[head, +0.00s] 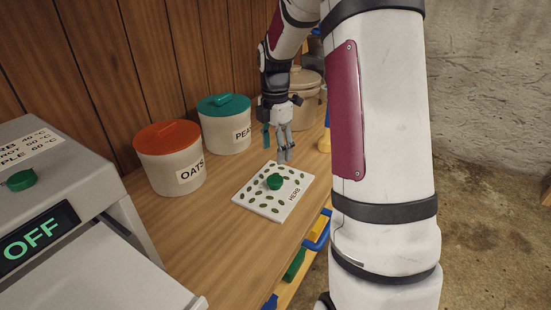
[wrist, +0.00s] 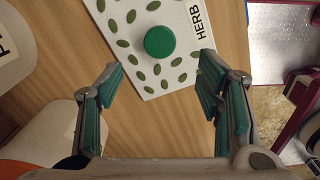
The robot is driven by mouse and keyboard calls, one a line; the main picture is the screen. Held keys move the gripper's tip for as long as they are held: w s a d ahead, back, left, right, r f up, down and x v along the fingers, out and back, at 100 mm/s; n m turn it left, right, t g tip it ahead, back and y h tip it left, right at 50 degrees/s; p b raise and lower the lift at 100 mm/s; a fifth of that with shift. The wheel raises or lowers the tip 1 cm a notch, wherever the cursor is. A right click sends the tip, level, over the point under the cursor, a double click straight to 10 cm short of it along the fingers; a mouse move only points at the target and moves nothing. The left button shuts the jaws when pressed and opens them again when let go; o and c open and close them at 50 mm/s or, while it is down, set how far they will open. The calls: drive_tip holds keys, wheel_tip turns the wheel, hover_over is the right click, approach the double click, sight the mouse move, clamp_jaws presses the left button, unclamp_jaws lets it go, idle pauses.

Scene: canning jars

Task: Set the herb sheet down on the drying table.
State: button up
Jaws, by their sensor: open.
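The herb sheet (head: 257,204) is a white square marked HERB with green leaf shapes and a round green knob (head: 275,181). It lies flat on the wooden table (head: 222,235). In the wrist view the sheet (wrist: 179,17) is at the top, with its knob (wrist: 160,42) in the middle. My gripper (head: 278,152) is above and just behind the sheet in the head view. In the wrist view my gripper (wrist: 158,95) has its green-padded fingers wide apart and nothing between them. The knob is beyond the fingertips, apart from them.
An OATS canister with an orange lid (head: 168,165) and a canister with a teal lid (head: 225,130) stand along the wood wall. A tan lidded pot (head: 304,90) is behind my gripper. A grey machine reading OFF (head: 38,237) is at left. Bare tabletop lies in front of the sheet.

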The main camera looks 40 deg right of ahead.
drive_tip(key=s+a+r+m+t, duration=0.1)
drive_tip(key=s+a+r+m, duration=0.6)
drive_tip(key=s+a+r, duration=0.5)
drive_tip(key=s+a+m, duration=0.5)
drive_tip(key=s, duration=0.3)
drive_tip(key=s+a+f+m+t, duration=0.1)
drive_tip(key=s+a+m, duration=0.4)
drive_tip(key=s, duration=0.3)
drive_tip(key=shift+s+t, duration=0.25)
drive_tip(key=shift+t, duration=0.05)
wheel_tip(320, 180, up, 9)
drive_tip(key=t+p, duration=0.1)
drive_tip(key=p, duration=0.6)
drive_tip(key=shift+f+t, duration=0.2)
drive_tip(key=shift+t, duration=0.1)
